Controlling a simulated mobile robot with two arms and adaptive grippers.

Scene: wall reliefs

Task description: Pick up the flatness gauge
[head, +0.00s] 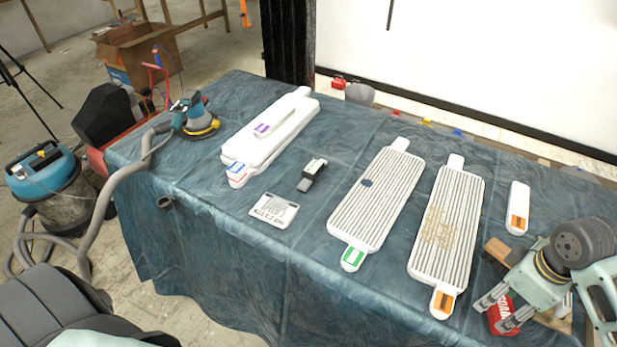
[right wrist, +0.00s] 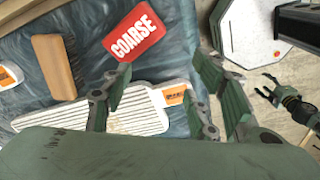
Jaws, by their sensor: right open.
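A small dark device with a white end, which looks like the flatness gauge (head: 312,175), lies on the blue-covered table (head: 230,285) in the head view. It lies between the white stacked boards and the ribbed boards. My right gripper (head: 493,315) is at the table's front right corner, far to the right of the device. It is open above the red COARSE block (head: 503,318). In the right wrist view its fingers (right wrist: 160,90) are spread with nothing between them. My left gripper (right wrist: 267,88) shows small at the right of that view, with its fingers apart.
A white printed card (head: 273,210) lies in front of the device. Two ribbed boards (head: 374,200) (head: 447,225) lie between it and my right gripper. White stacked boards (head: 268,135) and a sander (head: 194,118) are at the left. A small white piece (head: 517,207) lies at the right.

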